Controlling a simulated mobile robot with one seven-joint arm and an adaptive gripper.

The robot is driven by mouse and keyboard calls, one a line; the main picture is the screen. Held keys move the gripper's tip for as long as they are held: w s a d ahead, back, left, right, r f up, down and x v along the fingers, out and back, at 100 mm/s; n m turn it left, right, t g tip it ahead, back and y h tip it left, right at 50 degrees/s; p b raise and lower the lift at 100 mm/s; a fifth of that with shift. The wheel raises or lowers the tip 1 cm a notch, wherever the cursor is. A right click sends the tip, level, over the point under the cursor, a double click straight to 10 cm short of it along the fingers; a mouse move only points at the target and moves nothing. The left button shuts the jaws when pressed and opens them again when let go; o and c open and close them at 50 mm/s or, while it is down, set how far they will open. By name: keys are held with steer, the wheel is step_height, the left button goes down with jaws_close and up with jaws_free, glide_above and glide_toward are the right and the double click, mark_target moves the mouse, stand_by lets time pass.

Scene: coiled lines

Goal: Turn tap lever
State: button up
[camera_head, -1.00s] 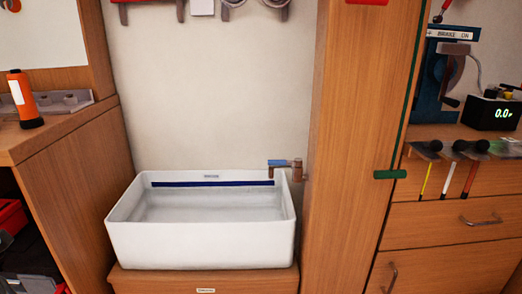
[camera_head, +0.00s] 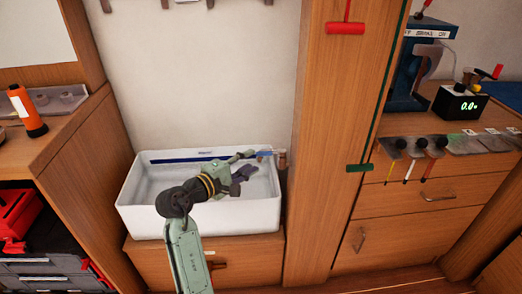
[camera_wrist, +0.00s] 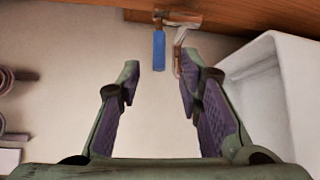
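The tap (camera_head: 282,158) is brownish metal at the back right of the white basin (camera_head: 135,212), beside the wooden column. Its blue lever (camera_head: 264,153) points left in the head view, partly hidden by my gripper. In the wrist view the blue lever (camera_wrist: 159,50) hangs down from the metal tap body, with the curved spout (camera_wrist: 179,55) to its right. My gripper (camera_head: 251,163) is over the basin with its fingers towards the tap. In the wrist view my gripper (camera_wrist: 162,72) is open and empty; the lever is just ahead, between the fingertip lines, with no contact visible.
A tall wooden column (camera_head: 325,120) stands right of the tap, with a red handle (camera_head: 345,28) and a green handle (camera_head: 359,168). The basin wall (camera_wrist: 275,95) is at the right in the wrist view. An orange torch (camera_head: 27,110) stands on the left counter.

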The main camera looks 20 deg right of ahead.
mark_target(259, 155)
steer(key=p+x, duration=0.1)
steer(key=x, duration=0.5)
steer(key=shift+w+d, duration=0.15)
steer(key=shift+w, duration=0.1)
jaws_close()
stand_by(0.6)
